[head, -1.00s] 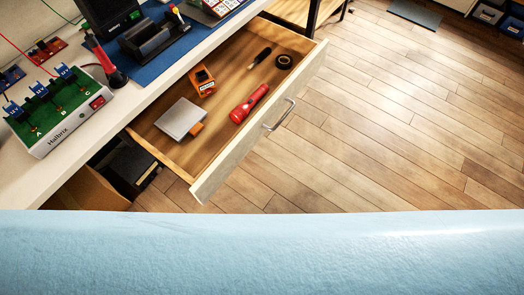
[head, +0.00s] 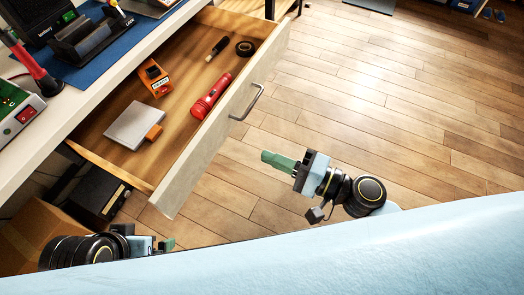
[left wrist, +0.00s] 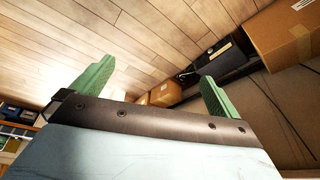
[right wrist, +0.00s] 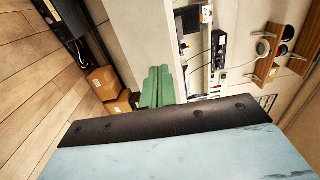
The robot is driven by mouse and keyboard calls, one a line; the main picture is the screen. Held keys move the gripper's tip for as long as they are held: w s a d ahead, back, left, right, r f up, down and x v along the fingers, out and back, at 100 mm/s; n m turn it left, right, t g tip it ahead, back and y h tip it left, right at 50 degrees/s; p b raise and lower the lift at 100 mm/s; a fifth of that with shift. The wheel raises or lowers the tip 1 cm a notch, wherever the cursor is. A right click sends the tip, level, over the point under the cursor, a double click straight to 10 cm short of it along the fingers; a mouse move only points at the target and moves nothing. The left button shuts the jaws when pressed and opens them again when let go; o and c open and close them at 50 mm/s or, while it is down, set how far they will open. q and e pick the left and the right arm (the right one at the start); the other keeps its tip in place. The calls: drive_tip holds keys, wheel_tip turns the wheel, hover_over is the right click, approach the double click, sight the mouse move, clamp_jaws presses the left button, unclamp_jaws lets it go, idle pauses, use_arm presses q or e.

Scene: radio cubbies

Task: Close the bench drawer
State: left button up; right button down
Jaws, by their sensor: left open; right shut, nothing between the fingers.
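The bench drawer (head: 210,150) is pulled out from under the white bench top (head: 90,100) in the head view. Its bar handle (head: 248,103) is on the pale front panel. Inside lie a red flashlight (head: 211,95), an orange meter (head: 155,78), a grey box (head: 134,124), a dark-tipped tool (head: 217,47) and a roll of black tape (head: 245,48). My right gripper (head: 266,157) is shut and empty, over the floor in front of the drawer, apart from the handle. My left gripper (head: 169,243) is partly hidden at the lower left; its green fingers are spread in the left wrist view (left wrist: 155,88).
A black box (head: 97,198) and a cardboard box (head: 42,238) stand below the bench near my left arm. A soldering iron holder (head: 88,40) is on the blue mat. The wood floor (head: 390,110) to the right is clear.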

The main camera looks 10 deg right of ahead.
sight(212, 134)
use_arm(q)
drive_tip(key=shift+a+p+x, duration=0.2)
drive_tip(key=shift+p+x, duration=0.15)
drive_tip(key=shift+x, duration=0.6)
use_arm(e)
drive_tip(key=x, duration=1.2)
drive_tip(key=shift+a, duration=0.1)
